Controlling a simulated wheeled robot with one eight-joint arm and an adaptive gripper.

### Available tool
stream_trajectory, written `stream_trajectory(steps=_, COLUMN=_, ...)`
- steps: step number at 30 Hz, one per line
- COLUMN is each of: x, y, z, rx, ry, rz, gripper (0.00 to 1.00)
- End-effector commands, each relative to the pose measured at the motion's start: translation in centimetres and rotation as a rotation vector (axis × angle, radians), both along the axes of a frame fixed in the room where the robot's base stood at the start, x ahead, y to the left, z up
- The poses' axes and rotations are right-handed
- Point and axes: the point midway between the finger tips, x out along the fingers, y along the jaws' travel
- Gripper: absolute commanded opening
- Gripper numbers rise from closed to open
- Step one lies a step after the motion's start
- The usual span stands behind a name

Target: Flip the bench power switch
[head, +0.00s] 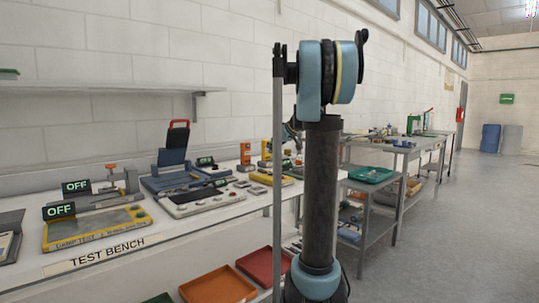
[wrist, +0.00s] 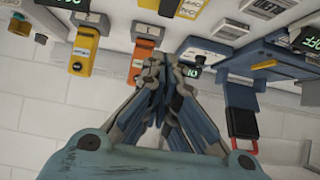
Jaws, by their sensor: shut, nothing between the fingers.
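The test bench (head: 110,258) runs along the left wall, with several devices on it. I cannot tell for sure which part is the bench power switch. In the wrist view an orange unit (wrist: 142,48) and a yellow-orange unit (wrist: 86,42) hang into the upper left, as that view is upside down. My gripper (wrist: 167,68) is shut and empty, its fingertips close to the orange unit; contact cannot be told. In the head view my arm mostly hides it.
A blue press-like device with a raised red handle (head: 178,138) stands on the bench; it also shows in the wrist view (wrist: 240,118). Displays on the left read OFF (head: 75,187). Red and orange trays (head: 218,287) lie below.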

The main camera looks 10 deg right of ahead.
Motion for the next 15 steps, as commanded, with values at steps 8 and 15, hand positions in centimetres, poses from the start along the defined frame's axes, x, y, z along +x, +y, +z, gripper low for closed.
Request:
stream_trajectory(steps=8, x=3.3, y=2.2, z=-3.0, rx=-0.001, ry=-0.001, rz=0.003, gripper=0.00)
stream_trajectory(steps=15, x=5.6, y=3.7, z=-5.7, rx=-0.001, ry=-0.001, rz=0.001, gripper=0.00)
